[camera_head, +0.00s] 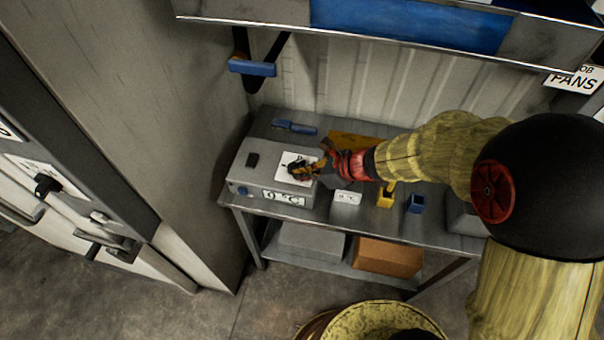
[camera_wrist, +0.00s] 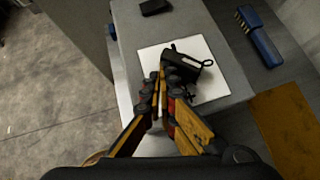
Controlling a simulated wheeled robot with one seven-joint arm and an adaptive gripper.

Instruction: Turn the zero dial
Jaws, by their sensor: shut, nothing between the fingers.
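The grey box (camera_head: 246,178) labelled "0 °C" stands at the left end of the metal bench. A white square plate (camera_head: 285,160) on its top carries a black dial knob, partly hidden by my gripper in the head view. In the wrist view the black dial (camera_wrist: 181,66) with a pointer loop sits on the white plate (camera_wrist: 212,83). My gripper (camera_head: 302,168) is over the plate, right at the dial. In the wrist view my gripper (camera_wrist: 158,80) has its fingertips together at the dial's near left side. Whether they touch it I cannot tell.
A black switch (camera_head: 252,160) and a blue button (camera_head: 241,190) are on the box. A blue-handled brush (camera_head: 294,127) lies behind it. Yellow (camera_head: 385,199) and blue (camera_head: 416,204) holders stand to the right. A shelf (camera_head: 390,30) overhangs the bench.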

